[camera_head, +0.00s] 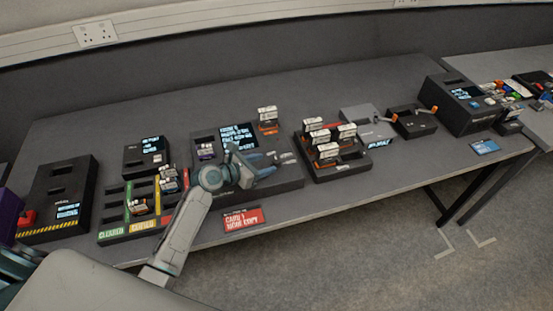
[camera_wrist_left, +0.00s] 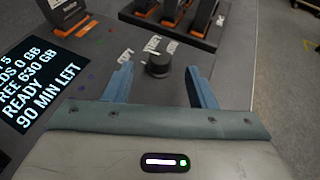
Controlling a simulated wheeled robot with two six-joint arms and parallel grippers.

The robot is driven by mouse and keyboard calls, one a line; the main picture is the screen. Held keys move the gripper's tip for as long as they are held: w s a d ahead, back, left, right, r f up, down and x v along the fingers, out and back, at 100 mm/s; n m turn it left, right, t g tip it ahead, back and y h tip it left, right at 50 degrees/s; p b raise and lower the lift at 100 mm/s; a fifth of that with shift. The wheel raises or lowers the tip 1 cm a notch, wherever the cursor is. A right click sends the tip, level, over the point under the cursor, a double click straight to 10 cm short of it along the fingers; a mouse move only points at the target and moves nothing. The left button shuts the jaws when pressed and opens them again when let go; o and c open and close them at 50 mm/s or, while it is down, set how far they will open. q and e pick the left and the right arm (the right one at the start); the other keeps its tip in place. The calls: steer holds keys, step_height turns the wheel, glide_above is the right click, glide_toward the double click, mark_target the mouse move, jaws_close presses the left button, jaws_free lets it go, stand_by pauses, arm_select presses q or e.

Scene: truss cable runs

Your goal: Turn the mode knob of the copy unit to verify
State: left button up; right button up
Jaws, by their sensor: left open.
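The copy unit (camera_head: 286,183) is a dark box with a lit screen (camera_head: 238,137), in the middle of the table in the head view. Its mode knob (camera_wrist_left: 158,64) is a small round black knob in the left wrist view, with white labels behind it. The middle label seems to read verify; the pointer's direction is too small to tell. My left gripper (camera_head: 274,162) is over the unit's right part, its blue fingers open and empty. In the left wrist view the fingertips (camera_wrist_left: 159,76) lie on either side of the knob, with gaps. My right gripper is out of view.
A rack of orange-based cartridges (camera_head: 330,160) stands right of the unit. A slotted tray with green and yellow labels (camera_head: 115,233) stands left. A red card (camera_head: 244,219) lies at the table's front edge. Several dark devices stand further right.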

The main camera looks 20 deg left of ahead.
mark_target(275, 161)
arm_select(q)
steer(key=x, duration=0.6)
steer(key=shift+w+d+f+p, duration=0.1)
steer(key=shift+w+p, duration=0.05)
steer(key=shift+p, duration=0.15)
steer(key=c, duration=1)
